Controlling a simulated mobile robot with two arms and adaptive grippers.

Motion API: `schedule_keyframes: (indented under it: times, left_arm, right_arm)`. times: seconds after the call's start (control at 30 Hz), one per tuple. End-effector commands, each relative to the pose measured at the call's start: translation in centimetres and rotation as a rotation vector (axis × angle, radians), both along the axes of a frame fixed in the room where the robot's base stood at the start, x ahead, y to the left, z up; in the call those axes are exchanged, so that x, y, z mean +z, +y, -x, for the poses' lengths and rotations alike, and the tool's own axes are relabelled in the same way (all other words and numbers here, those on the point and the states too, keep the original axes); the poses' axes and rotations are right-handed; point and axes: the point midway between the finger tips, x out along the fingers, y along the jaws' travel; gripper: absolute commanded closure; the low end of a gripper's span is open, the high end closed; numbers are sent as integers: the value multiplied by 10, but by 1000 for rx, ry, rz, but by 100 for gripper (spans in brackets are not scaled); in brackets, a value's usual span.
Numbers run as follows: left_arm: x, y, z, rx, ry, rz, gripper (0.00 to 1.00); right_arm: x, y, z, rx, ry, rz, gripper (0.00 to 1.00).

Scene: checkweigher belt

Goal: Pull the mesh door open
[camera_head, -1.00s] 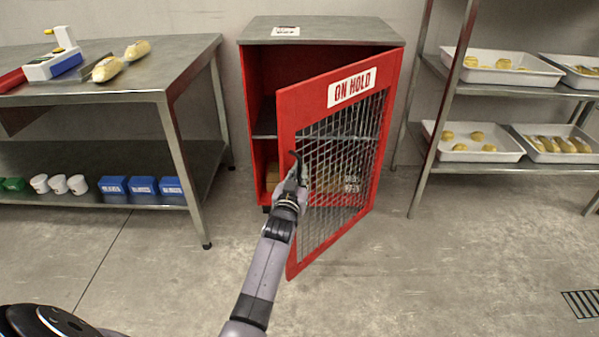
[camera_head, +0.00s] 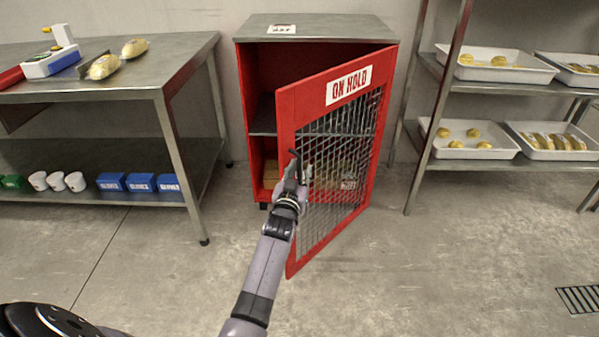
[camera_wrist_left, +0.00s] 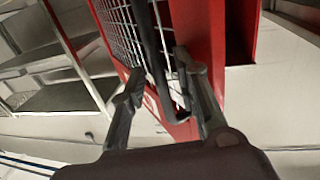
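The red mesh door (camera_head: 283,190) with its "ON HOLD" sign stands partly open, swung out from the red cabinet (camera_head: 257,75), hinged on the right. Its black handle (camera_wrist_left: 150,45) is near the free left edge of the door. My left gripper (camera_head: 297,172) is at that edge. In the left wrist view my left gripper (camera_wrist_left: 160,75) has its fingers apart, with the handle bar passing between them and space visible beside it. Whether a finger touches the bar is unclear. My right gripper is not in view.
A steel table (camera_head: 130,85) with a scanner-like device and bread rolls stands left; cups and blue boxes sit on its lower shelf. A rack (camera_head: 470,85) with white trays of pastries stands right. Floor in front of the door is clear, with a drain grate (camera_head: 580,299) at right.

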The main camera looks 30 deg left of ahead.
Motion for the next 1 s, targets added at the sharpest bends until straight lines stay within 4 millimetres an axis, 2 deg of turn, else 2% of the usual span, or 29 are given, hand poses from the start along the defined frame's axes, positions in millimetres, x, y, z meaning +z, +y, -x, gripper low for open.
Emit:
schedule_keyframes:
  times: [0.23,0.37,0.47,0.8,1.0]
  left_arm:
    - [0,0,1,0,0,0,71]
    - [-1,-3,8,0,1,0,71]
    - [-2,-7,22,0,2,1,71]
    - [-1,-26,89,0,2,2,71]
    - [-1,-33,111,0,1,0,71]
  right_arm:
    - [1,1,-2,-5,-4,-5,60]
    - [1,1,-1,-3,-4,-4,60]
    - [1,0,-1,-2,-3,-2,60]
    - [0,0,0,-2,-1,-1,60]
    - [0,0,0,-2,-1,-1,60]
